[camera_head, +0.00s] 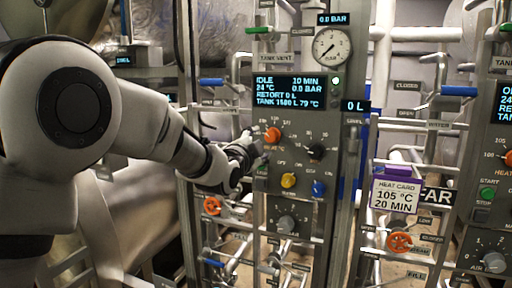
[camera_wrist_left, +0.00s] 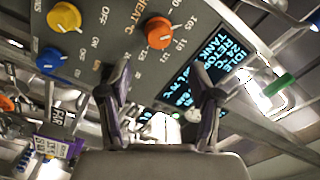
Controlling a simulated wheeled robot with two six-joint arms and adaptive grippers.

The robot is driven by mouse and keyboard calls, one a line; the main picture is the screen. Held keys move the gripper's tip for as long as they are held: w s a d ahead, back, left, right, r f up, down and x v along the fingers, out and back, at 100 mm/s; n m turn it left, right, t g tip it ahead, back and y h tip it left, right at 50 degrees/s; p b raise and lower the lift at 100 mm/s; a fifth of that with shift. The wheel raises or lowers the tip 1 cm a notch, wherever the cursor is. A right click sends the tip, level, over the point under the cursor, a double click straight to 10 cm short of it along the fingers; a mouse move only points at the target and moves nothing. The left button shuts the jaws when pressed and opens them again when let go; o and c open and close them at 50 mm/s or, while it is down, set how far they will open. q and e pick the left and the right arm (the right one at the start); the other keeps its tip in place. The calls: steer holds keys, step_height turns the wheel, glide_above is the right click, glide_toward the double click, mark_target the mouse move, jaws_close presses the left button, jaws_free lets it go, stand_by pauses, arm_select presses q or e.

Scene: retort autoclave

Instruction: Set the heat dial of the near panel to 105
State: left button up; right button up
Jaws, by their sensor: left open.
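The near panel (camera_head: 262,211) stands in the middle of the head view, with a screen (camera_head: 289,91) showing IDLE, 10 MIN, 24 °C and 0.0 BAR. Its orange heat dial (camera_head: 271,135) sits below the screen; in the left wrist view the dial (camera_wrist_left: 158,31) shows a white pointer mark toward the right. My left gripper (camera_head: 250,148) is at the panel's left edge, just beside the dial. In the wrist view its two fingers (camera_wrist_left: 165,72) are apart with nothing between them, and the dial lies beyond their tips.
A black knob (camera_head: 316,151), yellow knob (camera_head: 289,180), blue knob (camera_head: 319,188) and lower grey knob (camera_head: 286,224) crowd the panel. A heat card (camera_head: 395,195) reads 105 °C, 20 MIN. The far panel (camera_head: 462,205) stands at right. Pipes and valves surround both.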

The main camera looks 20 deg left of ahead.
arm_select(q)
steer(key=s, duration=0.2)
steer(key=shift+s+f, duration=0.1)
steer(key=shift+s, duration=0.25)
